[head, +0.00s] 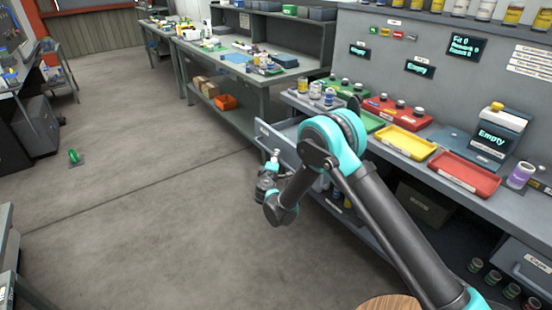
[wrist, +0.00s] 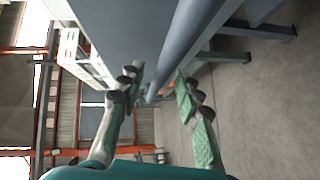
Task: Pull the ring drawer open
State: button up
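A grey drawer (head: 283,146) under the main bench stands out from it, with part of its inside showing. Its front label is too small to read, so I cannot confirm that it is the ring drawer. My gripper (head: 273,162) is at this drawer's front. In the wrist view, my gripper (wrist: 159,82) has its two green-padded fingers apart. A blue-grey bar (wrist: 187,45), apparently the drawer handle, runs between them beside a flat grey face (wrist: 125,25). I cannot tell whether the fingers touch the bar. My arm hides part of the drawer in the head view.
The main bench holds a red tray (head: 464,175), a yellow tray (head: 406,143) and several small jars. Another drawer (head: 528,265) labelled Caps is at the lower right. A second bench (head: 262,80) stands behind. The floor (head: 140,190) to the left is mostly clear.

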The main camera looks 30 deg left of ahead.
jog(key=v, duration=1)
jog(key=shift+s, duration=0.2)
jog(key=shift+d, duration=0.1)
